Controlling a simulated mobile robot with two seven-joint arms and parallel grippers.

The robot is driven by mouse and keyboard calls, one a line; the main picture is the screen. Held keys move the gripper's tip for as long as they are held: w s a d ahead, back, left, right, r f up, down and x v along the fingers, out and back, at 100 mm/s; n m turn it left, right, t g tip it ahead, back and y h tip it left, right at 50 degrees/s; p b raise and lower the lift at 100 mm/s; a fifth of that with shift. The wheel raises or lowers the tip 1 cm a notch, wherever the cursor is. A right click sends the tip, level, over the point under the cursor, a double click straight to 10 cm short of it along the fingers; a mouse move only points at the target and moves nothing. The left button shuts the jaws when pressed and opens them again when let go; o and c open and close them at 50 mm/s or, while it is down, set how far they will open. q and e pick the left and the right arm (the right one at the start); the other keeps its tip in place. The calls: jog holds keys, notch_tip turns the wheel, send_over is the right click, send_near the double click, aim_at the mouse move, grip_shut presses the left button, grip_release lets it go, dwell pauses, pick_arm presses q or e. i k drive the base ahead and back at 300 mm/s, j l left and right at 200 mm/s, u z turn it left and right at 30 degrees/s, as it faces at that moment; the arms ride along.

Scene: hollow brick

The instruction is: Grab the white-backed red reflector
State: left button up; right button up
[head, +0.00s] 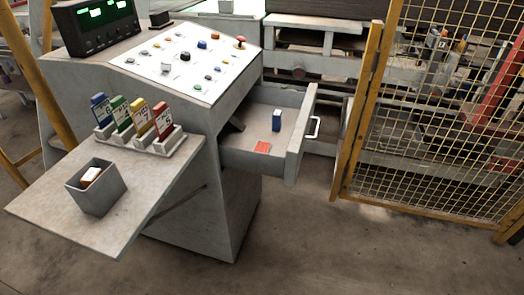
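A flat red-orange piece (263,147) lies on the floor of the open drawer (295,155); no white back shows on it from here. A small white piece with an orange-red lower edge (91,174) sits in the grey open bin (98,198) on the side shelf. I cannot tell for sure which of the two is the white-backed red reflector. Neither of my grippers is in the head view.
A blue block with a white top (277,120) stands in the drawer behind the red-orange piece. A rack (165,143) holds several coloured cards beside the bin. A control panel (185,60) rises behind. A yellow mesh fence (440,120) stands right of the drawer.

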aim_at(261, 146)
jog(key=l+u, duration=0.1)
jog(key=u, duration=0.25)
jog(key=i+l+u, duration=0.1)
jog(key=u, duration=0.25)
jog(key=l+u, duration=0.15)
jog(key=u, duration=0.15)
jog(key=l+u, duration=0.3)
jog(key=l, duration=0.15)
jog(key=l+u, duration=0.25)
jog(key=l, duration=0.15)
jog(key=l+u, duration=0.1)
jog(key=l, duration=0.4)
jog(key=k+l+u, duration=0.1)
jog(key=l, duration=0.35)
